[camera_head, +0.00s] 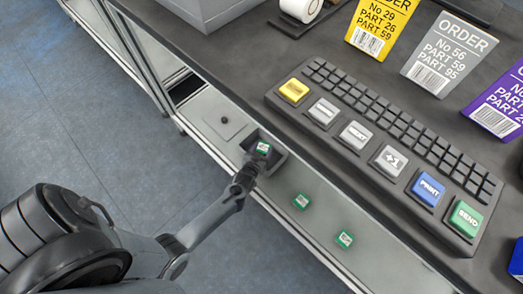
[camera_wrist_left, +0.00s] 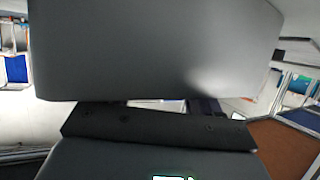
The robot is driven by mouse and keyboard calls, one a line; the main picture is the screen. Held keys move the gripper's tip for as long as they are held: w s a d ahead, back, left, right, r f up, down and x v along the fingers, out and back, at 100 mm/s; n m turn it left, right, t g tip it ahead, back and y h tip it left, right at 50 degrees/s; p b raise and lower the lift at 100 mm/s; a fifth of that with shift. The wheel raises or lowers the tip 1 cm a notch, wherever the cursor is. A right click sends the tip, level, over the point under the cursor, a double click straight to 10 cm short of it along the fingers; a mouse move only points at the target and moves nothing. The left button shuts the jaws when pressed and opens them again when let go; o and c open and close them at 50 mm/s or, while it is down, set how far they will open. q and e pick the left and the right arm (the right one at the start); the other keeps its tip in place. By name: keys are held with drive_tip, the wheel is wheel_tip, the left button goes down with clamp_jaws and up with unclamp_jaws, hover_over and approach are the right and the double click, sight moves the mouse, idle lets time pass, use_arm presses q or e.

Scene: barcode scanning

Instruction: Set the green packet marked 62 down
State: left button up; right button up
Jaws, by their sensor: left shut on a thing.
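My left gripper (camera_head: 256,160) reaches in from the lower left and is shut on a small green packet with a white label (camera_head: 263,147). The label is too small to read. In the head view the packet shows over a dark square holder (camera_head: 280,162) on the light lower shelf; I cannot tell whether it touches it. In the left wrist view dark grey surfaces fill most of the picture, with a sliver of green and white (camera_wrist_left: 173,178) at the bottom edge. My right gripper is not in view.
Two more green packets lie apart on the lower shelf (camera_head: 322,218), one nearer (camera_head: 344,239) and one farther (camera_head: 301,201). The dark desk above holds a keyboard (camera_head: 390,125) with large coloured keys and yellow, grey and purple order cards (camera_head: 443,55). The desk's edge overhangs the shelf.

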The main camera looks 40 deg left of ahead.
use_arm(q)
drive_tip(key=o, duration=1.2)
drive_tip(key=shift+f, duration=0.1)
drive_tip(key=shift+c, duration=0.2)
drive_tip(key=shift+r+p, duration=0.35)
drive_tip(key=shift+r, duration=0.1)
drive_tip(key=r+p+v, duration=0.1)
drive_tip(key=p+v, duration=0.6)
drive_tip(key=v, duration=0.5)
wheel_tip(320, 180, up, 9)
drive_tip(key=d+m+g+h, duration=0.2)
drive_tip(key=m+g+h, duration=0.1)
drive_tip(key=g+h, duration=0.1)
drive_tip(key=s+d+r+m+g+h, duration=0.1)
drive_tip(key=s+d+r+m+g, duration=0.2)
drive_tip(key=s+r, duration=0.9)
drive_tip(key=shift+s+d+r+g, duration=0.15)
drive_tip(key=shift+d+r+g, duration=0.15)
drive_tip(key=shift+d+g, duration=0.6)
